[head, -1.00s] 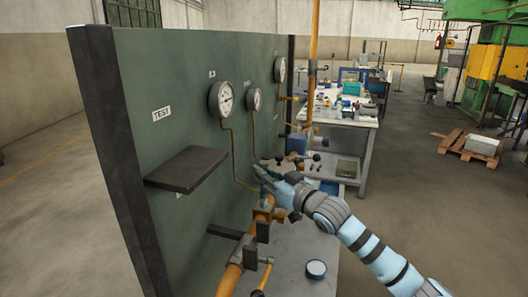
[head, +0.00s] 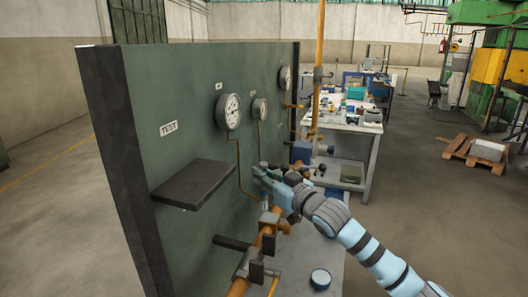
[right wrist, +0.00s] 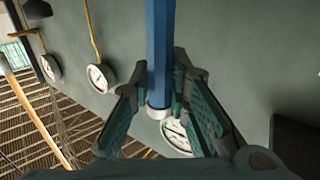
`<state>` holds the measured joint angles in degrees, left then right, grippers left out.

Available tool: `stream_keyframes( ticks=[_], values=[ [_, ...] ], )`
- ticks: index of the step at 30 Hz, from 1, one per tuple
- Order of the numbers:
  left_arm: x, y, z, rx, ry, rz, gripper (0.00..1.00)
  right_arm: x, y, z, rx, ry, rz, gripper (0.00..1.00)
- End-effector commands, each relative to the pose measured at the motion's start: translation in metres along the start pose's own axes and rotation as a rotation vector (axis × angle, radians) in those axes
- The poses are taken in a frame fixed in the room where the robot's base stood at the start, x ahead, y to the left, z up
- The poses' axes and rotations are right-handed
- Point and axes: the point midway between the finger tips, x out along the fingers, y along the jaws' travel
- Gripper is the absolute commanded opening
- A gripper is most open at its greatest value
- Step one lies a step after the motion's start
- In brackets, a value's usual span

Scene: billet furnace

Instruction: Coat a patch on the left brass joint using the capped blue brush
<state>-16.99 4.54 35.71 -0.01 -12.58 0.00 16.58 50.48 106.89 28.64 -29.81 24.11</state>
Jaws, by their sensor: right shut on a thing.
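My right gripper (head: 268,178) is in front of the green panel, above the orange pipe. In the right wrist view its fingers (right wrist: 165,120) are shut on a blue rod with a pale ring at its end, which I take for the blue brush (right wrist: 160,50). The brush's bristle end and cap cannot be made out. My left gripper is out of view.
A dark shelf (head: 193,184) juts from the panel (head: 165,90) at left. Gauges (head: 229,110) and thin tubing are close to the gripper. A blue valve body (head: 302,151) is behind the gripper.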

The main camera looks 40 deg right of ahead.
Motion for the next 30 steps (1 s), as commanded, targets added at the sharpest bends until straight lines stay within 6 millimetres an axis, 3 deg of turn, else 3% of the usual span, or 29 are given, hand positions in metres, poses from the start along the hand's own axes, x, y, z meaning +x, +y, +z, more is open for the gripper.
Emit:
stream_keyframes(
  ticks=[15, 30],
  values=[
    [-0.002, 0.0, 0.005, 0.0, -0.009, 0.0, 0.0, -0.003, 0.004, -0.046, 0.001, 0.002, 0.007, 0.0],
    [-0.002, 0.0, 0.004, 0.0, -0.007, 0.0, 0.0, -0.004, 0.005, -0.051, 0.002, 0.0, 0.009, 0.0]
  ],
)
